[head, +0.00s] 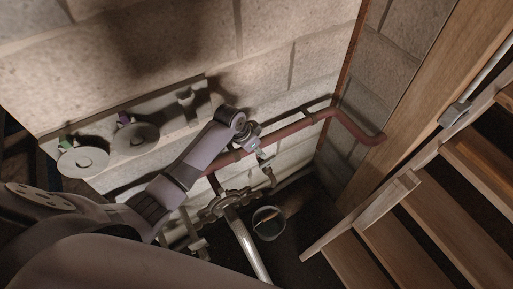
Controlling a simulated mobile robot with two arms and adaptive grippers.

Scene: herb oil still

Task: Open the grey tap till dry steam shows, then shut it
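My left arm comes in from the left, and its gripper (255,143) is at the red pipe (295,127) on the block wall. The gripper is small and partly hidden by its own wrist, so I cannot tell whether its fingers are open or shut. Just below it is a small grey fitting with a downturned spout (269,176), which looks like the tap; its handle is not clear. The gripper is close to this fitting, but contact cannot be told. No steam shows. My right gripper is not in view.
A dark bucket (268,223) stands on the floor below the spout. A handwheel-like fitting (222,204) and a pale pipe (247,245) are left of it. Wooden stairs (430,225) fill the right. A wall board (107,117) carries round discs with green and purple parts.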

